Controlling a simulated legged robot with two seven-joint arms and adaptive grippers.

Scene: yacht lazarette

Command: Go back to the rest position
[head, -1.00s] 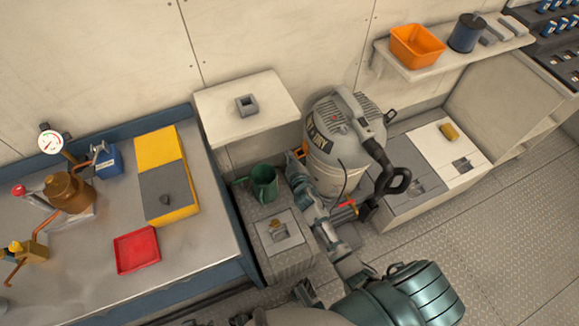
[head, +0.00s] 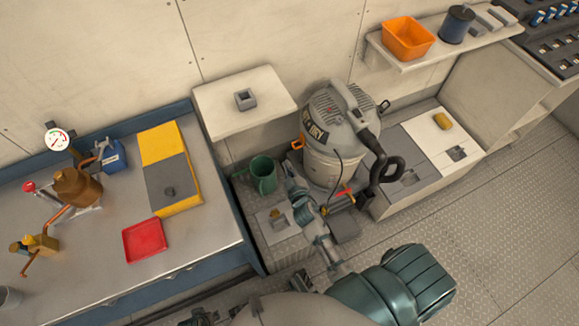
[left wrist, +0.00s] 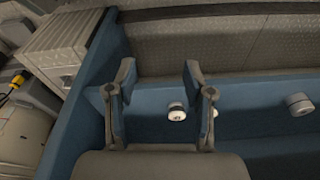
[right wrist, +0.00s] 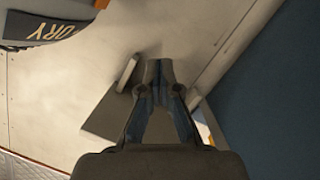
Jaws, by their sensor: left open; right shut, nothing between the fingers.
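My right gripper (head: 290,176) reaches in from the bottom right of the head view, between the green mug (head: 264,174) and the grey shop vacuum (head: 328,140). In the right wrist view my right gripper (right wrist: 159,75) has its fingers together with nothing between them. Behind it are pale surfaces and a grey plate-like shape. My left gripper (left wrist: 158,75) is open and empty in the left wrist view, in front of a blue panel (left wrist: 240,85) with white knobs. In the head view only dark parts show at the bottom edge, and I cannot make out the left fingers.
The workbench on the left holds a red tray (head: 144,241), a yellow-grey case (head: 168,170) and a brass pump (head: 76,186). A shelf (head: 400,62) carries an orange bin (head: 407,38). The floor (head: 510,230) at right is clear.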

